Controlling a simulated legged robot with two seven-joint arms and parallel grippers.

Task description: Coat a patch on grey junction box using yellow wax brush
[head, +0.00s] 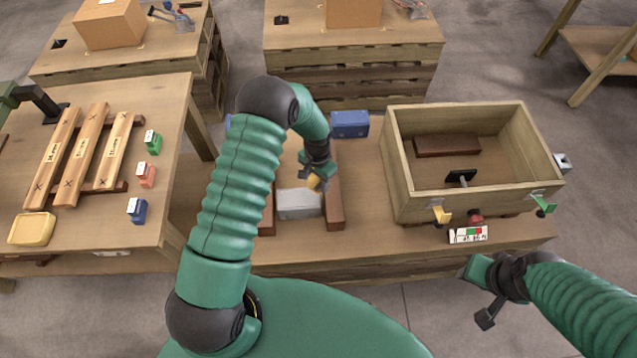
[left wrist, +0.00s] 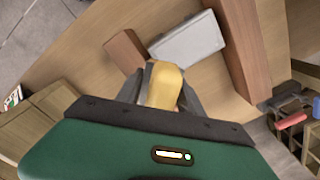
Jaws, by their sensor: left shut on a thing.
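The grey junction box (head: 299,204) lies on the middle table between two brown wooden blocks, with its light top face up. It also shows in the left wrist view (left wrist: 188,46). My left gripper (head: 318,178) is shut on the yellow wax brush (head: 314,183), just above the back right part of the box. In the left wrist view the yellow brush (left wrist: 165,84) sits between the fingers and points toward the box. Whether it touches the box I cannot tell. My right gripper (head: 487,316) is at the lower right, apart from the table; its jaw opening is unclear.
A wooden crate (head: 400,190) stands right of the box, with coloured clips on its front edge. A blue box (head: 350,124) sits behind. The left table holds marked planks (head: 82,155), a yellow tray (head: 32,229) and small coloured blocks (head: 146,175). Brown blocks (head: 333,206) flank the grey box.

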